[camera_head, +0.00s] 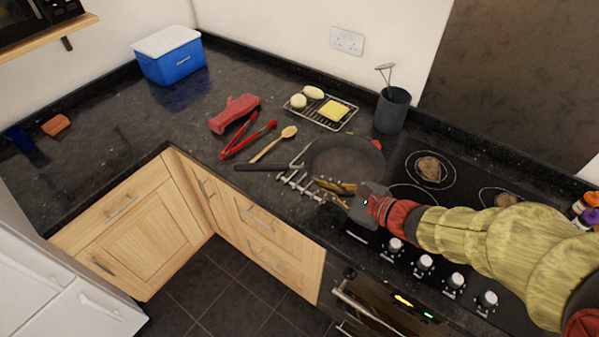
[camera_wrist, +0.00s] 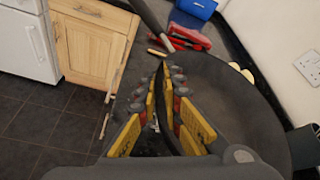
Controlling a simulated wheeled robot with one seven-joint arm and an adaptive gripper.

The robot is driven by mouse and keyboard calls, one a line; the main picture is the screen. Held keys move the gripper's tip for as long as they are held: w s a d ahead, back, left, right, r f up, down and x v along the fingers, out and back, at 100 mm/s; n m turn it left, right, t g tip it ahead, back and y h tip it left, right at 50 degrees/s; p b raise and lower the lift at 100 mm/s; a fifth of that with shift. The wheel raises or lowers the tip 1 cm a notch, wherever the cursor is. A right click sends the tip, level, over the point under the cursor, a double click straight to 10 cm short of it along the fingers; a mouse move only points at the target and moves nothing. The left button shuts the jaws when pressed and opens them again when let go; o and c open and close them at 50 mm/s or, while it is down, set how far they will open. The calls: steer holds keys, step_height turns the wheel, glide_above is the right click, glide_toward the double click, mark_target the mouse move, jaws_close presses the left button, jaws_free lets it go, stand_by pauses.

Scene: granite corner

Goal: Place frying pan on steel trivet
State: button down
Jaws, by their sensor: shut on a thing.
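The dark frying pan (camera_head: 345,158) is over the counter beside the hob, its handle (camera_head: 258,167) pointing left. My gripper (camera_head: 335,187) is shut on the pan's near rim. In the wrist view, the yellow finger pads (camera_wrist: 168,95) stand on both sides of the rim, and the pan (camera_wrist: 235,95) fills the right side. The steel trivet (camera_head: 297,182) shows as pale metal bars at the pan's near left edge. The pan and gripper hide part of it. I cannot tell whether the pan touches the trivet or the counter.
Red tongs (camera_head: 247,138), a wooden spoon (camera_head: 273,143) and a red mitt (camera_head: 235,113) lie left of the pan. A rack with food (camera_head: 323,110) and a utensil pot (camera_head: 392,109) stand behind. The hob (camera_head: 445,180) is right. The counter's left part is mostly clear, with a blue box (camera_head: 172,58).

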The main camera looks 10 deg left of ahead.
steer(key=w+a+f+b, duration=0.2)
steer(key=w+a+f, duration=0.2)
steer(key=w+a, duration=0.2)
steer(key=b, duration=0.2)
glide_above(296, 189)
steer(key=f, duration=0.4)
steer(key=shift+s+d+f, duration=0.15)
steer(key=shift+d+f, duration=0.15)
steer(key=shift+w+a+f+b, duration=0.15)
steer(key=shift+f+b, duration=0.1)
steer(key=shift+f, duration=0.8)
steer(key=shift+w+a+f+b, duration=0.15)
steer(key=shift+f+b, duration=0.1)
steer(key=shift+f, duration=0.75)
steer(key=c, duration=2.4)
jaws_free()
steer(key=shift+s+f, duration=0.1)
steer(key=shift+f, duration=0.1)
steer(key=o, duration=0.4)
steer(key=shift+c, duration=0.2)
steer(key=shift+o, duration=0.4)
steer(key=shift+r, duration=0.15)
